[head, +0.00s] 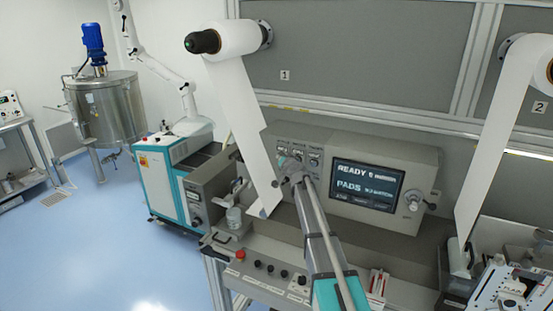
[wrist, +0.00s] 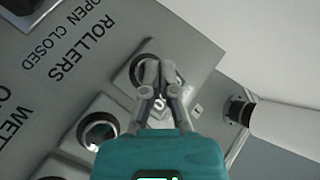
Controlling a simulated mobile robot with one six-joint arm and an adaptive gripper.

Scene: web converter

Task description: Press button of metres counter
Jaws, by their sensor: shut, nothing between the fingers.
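A grey control cabinet (head: 410,160) carries a dark display (head: 367,186) reading "READY" and "PADS"; its smaller text is hard to read. Left of the display are small labelled controls (head: 315,153), too small to read. My gripper (head: 291,170) is at this left part of the cabinet face, partly blurred into the background. In the wrist view my gripper (wrist: 159,68) is shut and empty, with its fingertips over a round control on a square base (wrist: 135,68). The fingers hide part of that control, and I cannot tell whether they touch it. I cannot make out which control belongs to the metres counter.
The wrist view shows a panel lettered "ROLLERS" (wrist: 82,48) and another round control (wrist: 99,130) at lower left. A white cylinder (wrist: 285,120) juts out at right. A white web (head: 240,125) hangs close left of my gripper. Below is a ledge with knobs (head: 270,268).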

